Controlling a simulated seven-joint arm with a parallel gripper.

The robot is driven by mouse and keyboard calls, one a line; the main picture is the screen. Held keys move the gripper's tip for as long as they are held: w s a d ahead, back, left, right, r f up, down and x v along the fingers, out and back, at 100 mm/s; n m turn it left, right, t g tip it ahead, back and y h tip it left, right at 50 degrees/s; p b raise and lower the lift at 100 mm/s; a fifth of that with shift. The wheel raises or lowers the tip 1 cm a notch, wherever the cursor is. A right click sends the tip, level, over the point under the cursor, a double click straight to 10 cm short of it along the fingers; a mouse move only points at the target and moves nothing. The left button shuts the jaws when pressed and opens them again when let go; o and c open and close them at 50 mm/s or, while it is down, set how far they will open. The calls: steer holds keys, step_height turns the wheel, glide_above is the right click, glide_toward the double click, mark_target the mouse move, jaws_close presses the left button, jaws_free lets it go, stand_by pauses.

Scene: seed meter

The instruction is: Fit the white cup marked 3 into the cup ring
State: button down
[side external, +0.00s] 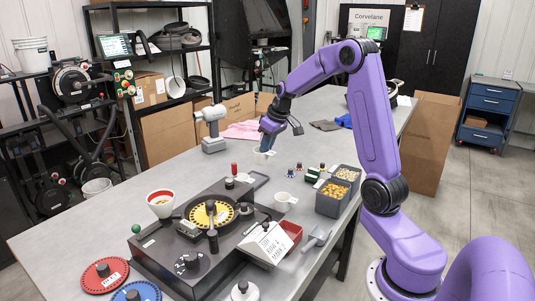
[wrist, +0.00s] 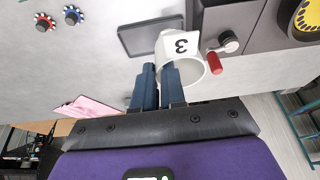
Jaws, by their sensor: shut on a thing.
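The white cup marked 3 (wrist: 181,45) is between the blue fingers of my gripper (wrist: 158,72) in the wrist view, with its black 3 showing. In the side external view my gripper (side external: 267,138) holds this cup (side external: 264,153) above the grey table, partly hidden by the fingers. A second white cup (side external: 285,200) stands on the table, nearer the camera. The seed meter (side external: 160,252) is a dark base with a yellow disc (side external: 200,217); I cannot tell which part is the cup ring.
A dark flat tray (wrist: 150,37) and a red-handled piece (wrist: 214,63) lie near the held cup. Grey bins (side external: 333,204) of seed stand at right. A pink cloth (side external: 243,130) lies behind.

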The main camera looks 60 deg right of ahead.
steer(key=s+a, duration=0.7)
steer(key=a, duration=0.3)
steer(key=shift+n, duration=0.3)
steer(key=shift+d+f, duration=0.1)
steer(key=shift+f, duration=5.45)
steer(key=shift+s+f+y, duration=0.1)
steer(key=shift+f+y, duration=0.2)
steer(key=shift+f, duration=0.85)
steer(key=c, duration=0.9)
jaws_free()
step_height(320, 180, up, 6)
